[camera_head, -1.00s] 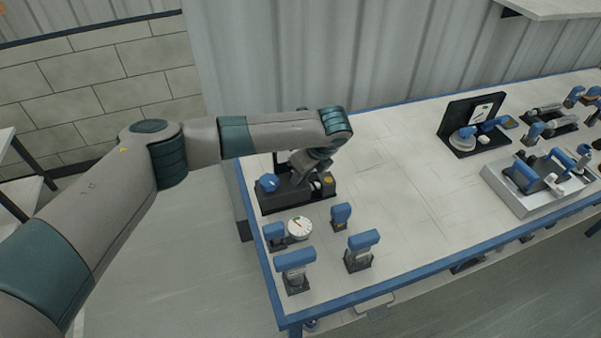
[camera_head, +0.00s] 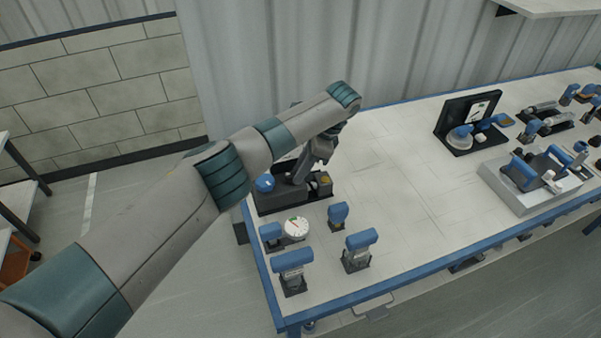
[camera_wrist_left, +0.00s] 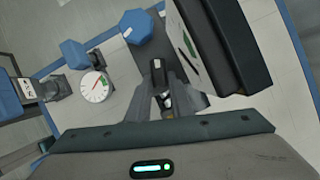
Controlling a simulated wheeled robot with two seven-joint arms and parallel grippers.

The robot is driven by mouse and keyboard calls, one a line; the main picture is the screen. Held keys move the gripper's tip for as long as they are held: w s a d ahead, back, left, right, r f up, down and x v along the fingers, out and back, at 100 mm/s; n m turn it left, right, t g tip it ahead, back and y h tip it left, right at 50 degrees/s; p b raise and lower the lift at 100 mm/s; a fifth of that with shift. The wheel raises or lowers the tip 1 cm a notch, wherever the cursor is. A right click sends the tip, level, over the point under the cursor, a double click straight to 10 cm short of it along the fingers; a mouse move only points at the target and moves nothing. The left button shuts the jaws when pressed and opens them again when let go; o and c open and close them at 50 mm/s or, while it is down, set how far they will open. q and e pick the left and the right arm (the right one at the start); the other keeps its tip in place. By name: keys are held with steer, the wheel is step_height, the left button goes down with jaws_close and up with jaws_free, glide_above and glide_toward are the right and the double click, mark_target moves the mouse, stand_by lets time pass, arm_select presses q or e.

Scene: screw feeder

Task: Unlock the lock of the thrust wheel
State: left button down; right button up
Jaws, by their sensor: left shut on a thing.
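The screw feeder (camera_head: 292,198) is a dark block at the far left of the table, with a blue knob (camera_head: 265,182) at its left end. The knob also shows near the top of the wrist view (camera_wrist_left: 137,26). My left gripper (camera_head: 299,178) reaches down onto the feeder, right of the knob. In the wrist view its dark fingertips (camera_wrist_left: 160,78) are closed together on a small part of the feeder, taken as the thrust wheel lock. That part is mostly hidden between the fingers. My right gripper is not in view.
A dial gauge (camera_head: 296,228) and several blue-topped fixtures, such as one at the front (camera_head: 359,250), stand in front of the feeder. A black stand (camera_head: 470,122) and a metal tray (camera_head: 527,199) are at the right. The table's middle (camera_head: 400,190) is clear.

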arm_select(q)
steer(key=shift+w+n, duration=0.1)
steer(key=shift+n, duration=0.3)
steer(key=shift+r, duration=0.1)
steer(key=c, duration=1.6)
jaws_free()
